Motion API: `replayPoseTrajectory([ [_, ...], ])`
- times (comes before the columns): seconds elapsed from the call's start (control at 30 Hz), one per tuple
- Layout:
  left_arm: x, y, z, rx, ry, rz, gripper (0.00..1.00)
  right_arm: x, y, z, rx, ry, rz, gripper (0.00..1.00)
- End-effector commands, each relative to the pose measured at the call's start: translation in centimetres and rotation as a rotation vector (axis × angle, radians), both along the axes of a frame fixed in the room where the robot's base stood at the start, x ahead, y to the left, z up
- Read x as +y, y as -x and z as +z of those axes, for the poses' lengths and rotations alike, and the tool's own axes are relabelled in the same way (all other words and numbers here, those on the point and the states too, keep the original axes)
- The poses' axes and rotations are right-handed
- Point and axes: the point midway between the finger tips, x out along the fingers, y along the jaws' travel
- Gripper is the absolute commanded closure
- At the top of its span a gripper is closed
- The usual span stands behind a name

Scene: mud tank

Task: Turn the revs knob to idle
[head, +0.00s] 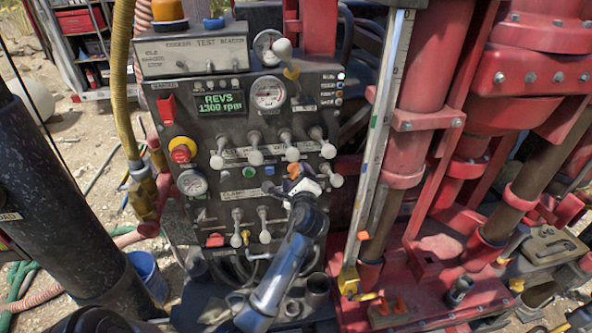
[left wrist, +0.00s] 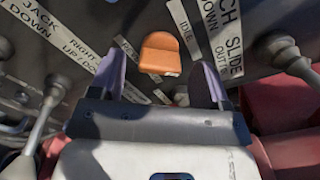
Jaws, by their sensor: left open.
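The revs knob (head: 294,171) is a small orange knob on the dark control panel (head: 335,105). In the left wrist view the orange knob (left wrist: 160,53) sits ahead of the fingers, with a label reading IDLE (left wrist: 185,30) to its upper right. My left gripper (head: 295,184) is at the panel just below the knob in the head view. In the left wrist view its two fingers (left wrist: 161,78) are apart, one on each side below the knob. No contact with the knob shows. My right gripper is not in view.
The panel display (head: 220,103) reads REVS 1300 rpm. Several grey levers (head: 292,145) stand above the knob, with more levers (head: 236,232) below left. A red emergency button (head: 181,152) is at the left. Red machinery (head: 430,80) stands close on the right.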

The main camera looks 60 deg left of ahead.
Motion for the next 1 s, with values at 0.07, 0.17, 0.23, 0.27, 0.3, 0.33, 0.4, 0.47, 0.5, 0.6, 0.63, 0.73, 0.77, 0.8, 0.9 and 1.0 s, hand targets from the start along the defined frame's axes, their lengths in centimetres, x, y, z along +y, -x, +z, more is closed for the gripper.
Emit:
replayPoseTrajectory([
  [0.07, 0.8, -0.4, 0.1, 0.001, 0.000, 0.001, 0.30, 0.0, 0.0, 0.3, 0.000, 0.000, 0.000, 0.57],
  [0.17, 1.5, -0.6, 0.1, 0.000, -0.001, -0.001, 0.30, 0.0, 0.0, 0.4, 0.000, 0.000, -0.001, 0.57],
  [0.23, 1.8, -0.7, 0.1, 0.000, 0.001, -0.001, 0.30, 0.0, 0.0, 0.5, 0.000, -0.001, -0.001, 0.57],
  [0.27, 1.9, -0.8, 0.0, -0.001, 0.001, -0.001, 0.30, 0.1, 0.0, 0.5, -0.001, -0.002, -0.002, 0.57],
  [0.3, 2.0, -0.8, 0.0, -0.001, 0.001, -0.001, 0.30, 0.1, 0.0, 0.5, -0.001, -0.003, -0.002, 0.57],
  [0.33, 2.0, -0.8, 0.0, -0.001, 0.001, -0.001, 0.30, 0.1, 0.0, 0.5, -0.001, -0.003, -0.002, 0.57],
  [0.4, 2.1, -0.8, 0.0, -0.002, 0.001, -0.001, 0.30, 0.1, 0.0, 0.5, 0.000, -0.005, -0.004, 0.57],
  [0.47, 2.1, -0.8, 0.0, -0.002, 0.001, -0.001, 0.30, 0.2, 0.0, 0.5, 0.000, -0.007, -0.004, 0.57],
  [0.5, 2.1, -0.8, 0.0, -0.002, 0.001, -0.001, 0.30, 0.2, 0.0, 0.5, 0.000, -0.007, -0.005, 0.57],
  [0.6, 2.1, -0.8, 0.0, -0.001, 0.001, -0.001, 0.30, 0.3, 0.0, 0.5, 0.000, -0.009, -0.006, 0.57],
  [0.63, 2.1, -0.8, 0.0, -0.001, 0.001, -0.001, 0.31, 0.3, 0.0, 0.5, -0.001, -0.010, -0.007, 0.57],
  [0.73, 2.1, -0.8, 0.0, -0.001, 0.001, -0.001, 0.40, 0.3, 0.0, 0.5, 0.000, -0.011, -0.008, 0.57],
  [0.77, 2.1, -0.8, 0.0, -0.001, 0.001, -0.001, 0.43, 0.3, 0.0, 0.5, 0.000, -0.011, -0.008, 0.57],
  [0.8, 2.1, -0.8, 0.0, -0.001, 0.001, -0.001, 0.47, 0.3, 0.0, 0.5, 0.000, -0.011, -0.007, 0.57],
  [0.9, 2.1, -0.8, 0.0, -0.001, 0.001, -0.001, 0.57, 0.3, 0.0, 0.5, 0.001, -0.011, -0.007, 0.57],
  [1.0, 2.1, -0.8, 0.0, -0.001, 0.001, -0.001, 0.66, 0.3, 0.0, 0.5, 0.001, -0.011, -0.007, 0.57],
])
